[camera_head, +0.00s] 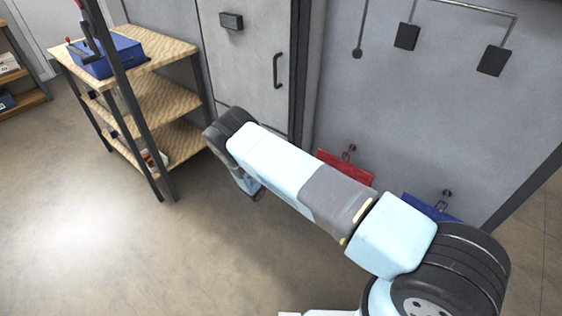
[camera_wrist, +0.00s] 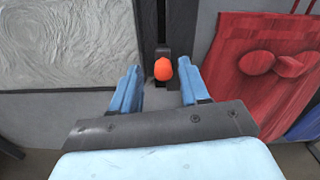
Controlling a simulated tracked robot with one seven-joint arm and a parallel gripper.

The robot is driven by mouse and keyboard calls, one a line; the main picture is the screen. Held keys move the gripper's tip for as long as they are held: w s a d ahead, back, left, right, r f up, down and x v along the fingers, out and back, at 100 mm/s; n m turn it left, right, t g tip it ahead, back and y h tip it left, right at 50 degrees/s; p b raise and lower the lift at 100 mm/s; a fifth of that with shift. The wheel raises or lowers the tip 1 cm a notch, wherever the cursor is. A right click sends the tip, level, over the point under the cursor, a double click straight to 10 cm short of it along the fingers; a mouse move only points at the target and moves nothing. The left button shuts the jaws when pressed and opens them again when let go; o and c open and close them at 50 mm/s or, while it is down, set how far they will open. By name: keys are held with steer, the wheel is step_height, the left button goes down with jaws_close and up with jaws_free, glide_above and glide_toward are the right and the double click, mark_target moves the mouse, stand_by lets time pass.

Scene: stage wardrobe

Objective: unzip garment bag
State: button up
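An orange pull (camera_wrist: 162,69) sits on a dark upright strip (camera_wrist: 161,20) in the middle of the wrist view. My gripper (camera_wrist: 157,82) is open, with one light-blue finger to the left of the pull and one to its right. Gaps show between the pull and both fingers, so nothing is held. How far the fingertips reach toward the pull in depth is hard to tell. No full garment bag can be made out. In the head view my gripper (camera_head: 247,183) is mostly hidden behind my arm, and the pull does not show.
A red cloth item (camera_wrist: 268,64) hangs right of the strip, with a blue one (camera_head: 430,207) beyond it. A pale textured panel (camera_wrist: 65,42) lies left. A wooden shelf unit (camera_head: 150,88) holding a blue box (camera_head: 108,55) stands left. The floor in front is clear.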

steer(key=v, duration=1.4)
steer(key=shift+w+r, duration=0.1)
